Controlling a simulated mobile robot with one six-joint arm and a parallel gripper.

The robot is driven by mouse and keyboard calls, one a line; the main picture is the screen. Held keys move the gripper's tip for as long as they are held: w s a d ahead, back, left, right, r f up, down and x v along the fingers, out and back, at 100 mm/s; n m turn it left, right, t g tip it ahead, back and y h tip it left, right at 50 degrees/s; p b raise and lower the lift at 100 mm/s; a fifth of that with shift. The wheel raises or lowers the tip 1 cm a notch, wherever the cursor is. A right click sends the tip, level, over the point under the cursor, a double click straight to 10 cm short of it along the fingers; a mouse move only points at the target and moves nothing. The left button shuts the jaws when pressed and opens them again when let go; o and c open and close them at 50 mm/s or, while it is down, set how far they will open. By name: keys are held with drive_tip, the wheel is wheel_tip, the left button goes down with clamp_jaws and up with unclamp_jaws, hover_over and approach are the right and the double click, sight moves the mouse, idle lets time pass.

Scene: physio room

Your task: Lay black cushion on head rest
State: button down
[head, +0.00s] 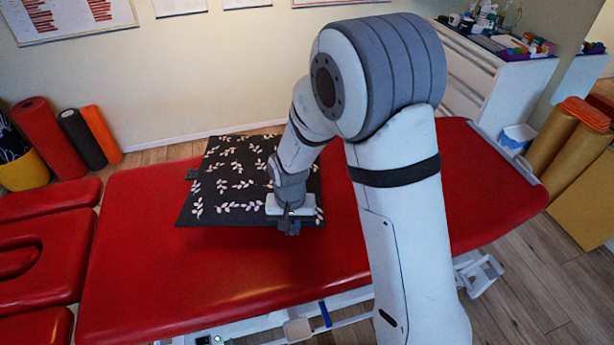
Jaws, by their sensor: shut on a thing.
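The black cushion (238,182) has a pale leaf pattern and is at the middle left of the red treatment table (180,275) in the head view. My gripper (289,226) is at the cushion's near right edge and is shut on it. The fingertips are small and partly hidden by the gripper's body. I cannot tell whether the cushion touches the table or is held just above it. The head rest (45,245) is the separate red padded section at the left, with an opening in it. The cushion is to the right of it, apart from it.
Red, black and orange rollers (80,138) stand by the wall at the back left. A white cabinet (485,75) with bottles and small items stands at the back right. Tan rolls (570,150) stand at the right. The table between cushion and head rest is clear.

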drive_tip(key=s+a, duration=0.6)
drive_tip(key=a, duration=1)
drive_tip(key=s+a+p, duration=0.1)
drive_tip(key=s+a, duration=0.5)
drive_tip(key=a, duration=1)
drive_tip(key=s+a, duration=0.6)
drive_tip(key=a, duration=1)
drive_tip(key=shift+a+p, duration=0.3)
drive_tip(key=shift+p, duration=0.05)
drive_tip(key=shift+f, duration=0.1)
drive_tip(key=shift+f+b, duration=1.25)
drive_tip(key=shift+f, duration=0.7)
drive_tip(key=c, duration=1.4)
unclamp_jaws()
drive_tip(key=shift+d, duration=0.1)
